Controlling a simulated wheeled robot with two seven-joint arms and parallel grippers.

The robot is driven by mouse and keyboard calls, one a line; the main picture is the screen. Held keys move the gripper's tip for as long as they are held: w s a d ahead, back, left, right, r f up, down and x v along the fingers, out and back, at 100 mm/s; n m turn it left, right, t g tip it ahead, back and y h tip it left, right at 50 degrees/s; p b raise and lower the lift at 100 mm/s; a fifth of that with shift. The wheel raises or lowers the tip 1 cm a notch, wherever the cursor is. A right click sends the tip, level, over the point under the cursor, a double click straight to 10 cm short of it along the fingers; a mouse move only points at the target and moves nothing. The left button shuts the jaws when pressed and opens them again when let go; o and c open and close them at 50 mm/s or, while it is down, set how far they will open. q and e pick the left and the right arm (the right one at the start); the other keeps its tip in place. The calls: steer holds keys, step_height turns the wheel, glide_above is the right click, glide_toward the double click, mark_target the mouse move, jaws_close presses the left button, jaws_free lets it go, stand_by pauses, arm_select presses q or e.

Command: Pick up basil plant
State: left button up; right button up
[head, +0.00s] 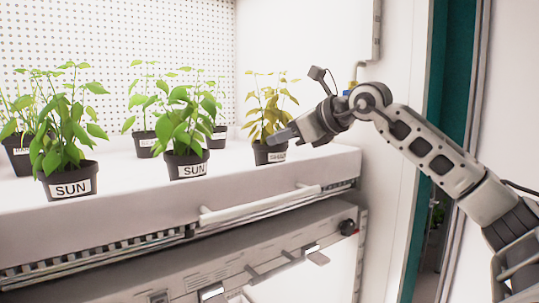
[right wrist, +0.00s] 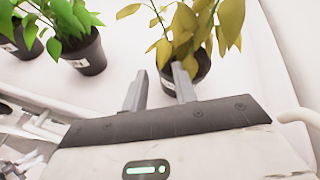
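A yellow-leaved plant in a black pot (head: 266,157) stands at the right end of the white shelf, with a white label partly hidden by my gripper. My right gripper (head: 276,138) reaches in from the right, in front of this pot. In the right wrist view its two fingers (right wrist: 161,72) are apart with nothing held. There the right finger overlaps the left part of the yellow plant's pot (right wrist: 204,66), and the left finger is left of it. My left gripper is out of view.
More green potted plants (head: 146,141) stand behind, before a perforated white wall (head: 130,30). The white shelf (head: 130,200) has a front rail handle (head: 260,206). A white side wall (head: 330,40) closes the right side near the yellow plant.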

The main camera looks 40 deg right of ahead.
mark_target(264, 154)
steer(key=x, duration=0.2)
steer(key=p+x, duration=0.1)
steer(key=x, duration=0.1)
steer(key=shift+w+a, duration=0.15)
steer(key=shift+a, duration=0.1)
steer(key=shift+w+f+p, duration=0.3)
steer(key=shift+w+f, duration=0.05)
steer(key=shift+w, duration=0.1)
steer(key=shift+r, duration=0.1)
jaws_close()
